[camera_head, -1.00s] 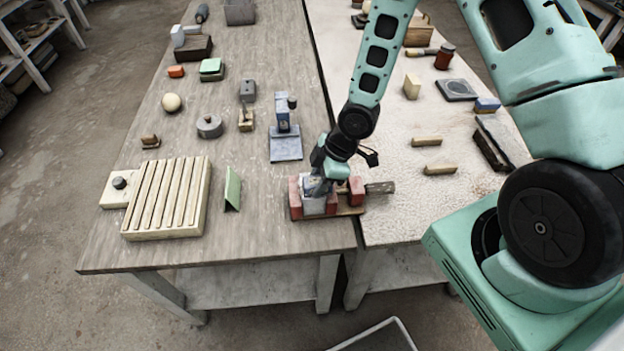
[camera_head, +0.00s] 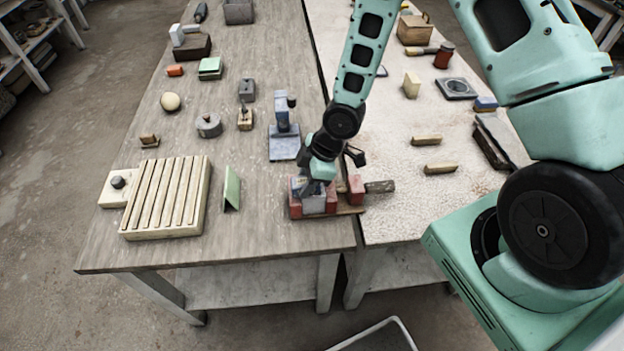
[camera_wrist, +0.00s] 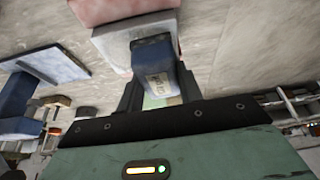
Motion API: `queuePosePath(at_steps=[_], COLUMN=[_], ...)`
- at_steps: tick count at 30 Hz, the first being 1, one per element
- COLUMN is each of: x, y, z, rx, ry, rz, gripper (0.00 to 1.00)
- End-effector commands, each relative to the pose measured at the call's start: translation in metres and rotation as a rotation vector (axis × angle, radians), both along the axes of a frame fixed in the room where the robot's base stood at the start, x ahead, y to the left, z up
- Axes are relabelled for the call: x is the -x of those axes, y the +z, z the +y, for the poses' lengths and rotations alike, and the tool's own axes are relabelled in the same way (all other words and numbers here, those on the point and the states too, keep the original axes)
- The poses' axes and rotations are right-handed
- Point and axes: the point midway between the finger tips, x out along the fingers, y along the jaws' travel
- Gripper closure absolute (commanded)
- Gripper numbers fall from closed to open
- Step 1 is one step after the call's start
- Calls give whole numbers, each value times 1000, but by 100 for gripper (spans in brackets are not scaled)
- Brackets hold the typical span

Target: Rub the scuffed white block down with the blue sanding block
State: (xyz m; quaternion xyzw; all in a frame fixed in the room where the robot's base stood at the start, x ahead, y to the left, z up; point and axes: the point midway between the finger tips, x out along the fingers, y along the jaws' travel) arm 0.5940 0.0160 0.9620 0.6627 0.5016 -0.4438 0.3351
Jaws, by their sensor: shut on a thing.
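The white block (camera_head: 314,205) sits clamped between the red jaws (camera_head: 331,201) of a low vise on the front edge of the left table. Its pale top also shows in the wrist view (camera_wrist: 112,48), beside a red jaw (camera_wrist: 115,8). My gripper (camera_head: 308,188) is shut on the blue sanding block (camera_wrist: 152,56), which has a pale label on its side. The sanding block is over the white block's top; I cannot tell whether they touch. In the head view my gripper mostly hides it. Scuffs on the white block are too small to make out.
A blue upright tool on a grey plate (camera_head: 284,149) stands just behind the vise. A green angled piece (camera_head: 232,188) and a slatted cream rack (camera_head: 167,197) lie to the left. The vise's handle (camera_head: 381,187) reaches over the right table.

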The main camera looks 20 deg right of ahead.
Motion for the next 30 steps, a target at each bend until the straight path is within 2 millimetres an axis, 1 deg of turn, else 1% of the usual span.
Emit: queuePosePath(at_steps=[3, 11, 14, 22, 30], x=[-2, -1, -1, 4, 4], y=[1, 1, 4, 16, 15], z=[4, 4, 1, -15, -16], rx=[0, -1, 0, 0, -1], ry=[1, 1, -1, -1, 1], rz=[-2, -2, -1, -2, -2], gripper=[90, 90, 90, 90, 90])
